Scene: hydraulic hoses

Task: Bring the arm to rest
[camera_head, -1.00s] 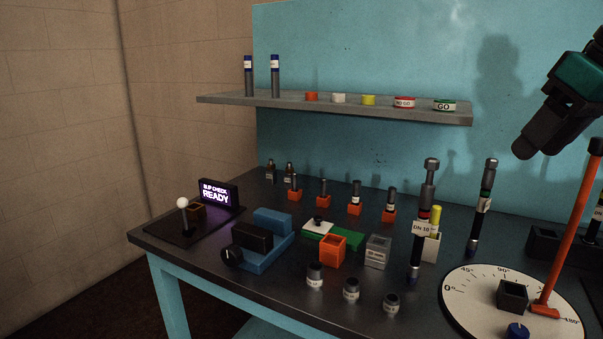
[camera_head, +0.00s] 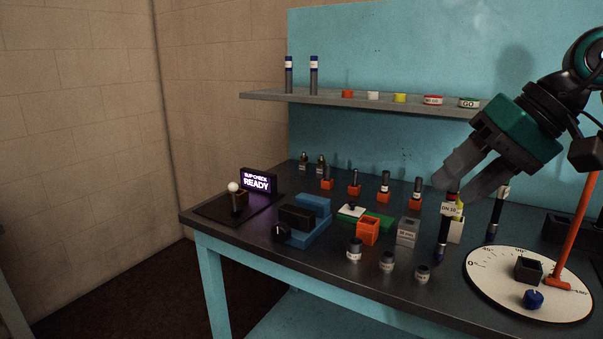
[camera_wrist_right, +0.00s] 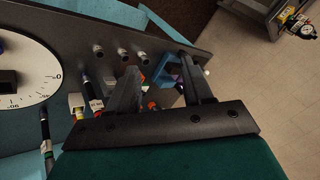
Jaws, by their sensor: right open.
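My right gripper (camera_head: 456,184) hangs in the air at the right of the head view, with its dark fingers pointing down and left. The fingers stand apart with nothing between them. In the wrist view the right gripper (camera_wrist_right: 158,82) is also open and empty above the bench. In the head view the fingers overlap the top of the DN 10 hose (camera_head: 444,230); I cannot tell any contact. My left gripper is not in view.
The dark bench (camera_head: 330,280) carries small fittings, an orange block (camera_head: 368,231), a blue fixture (camera_head: 314,228) and a lit READY sign (camera_head: 257,183). A dial plate (camera_head: 495,288) with an orange lever (camera_head: 574,235) is at right. A shelf (camera_head: 420,106) runs behind.

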